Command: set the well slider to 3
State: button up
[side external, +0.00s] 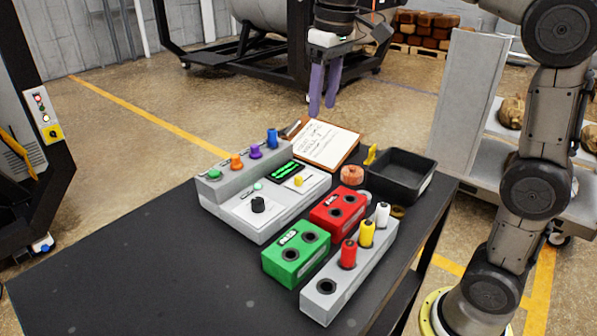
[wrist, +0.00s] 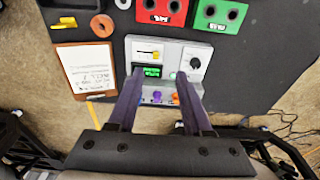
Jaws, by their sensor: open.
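A grey control box (side external: 265,205) stands on the black table, with a green lit display (side external: 287,171), a black dial (side external: 259,204) and a small yellow slider knob (side external: 298,181) on its top.
Green, orange, purple and blue knobs (side external: 255,151) line the box's back strip. Red (side external: 338,209) and green (side external: 296,252) two-hole blocks and a grey peg rack (side external: 335,300) stand in front. A clipboard (side external: 328,143) and black tray (side external: 401,174) lie behind. The table's left (side external: 120,260) is clear.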

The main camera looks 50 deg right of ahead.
jog(key=g, duration=0.1)
send_near(298, 177)
notch_tip(298, 177, down, 9)
jog(key=shift+w+d+r, duration=0.1)
jog(key=shift+w+r, duration=0.05)
dwell(0.3)
jog(key=shift+c, duration=0.2)
grip_shut()
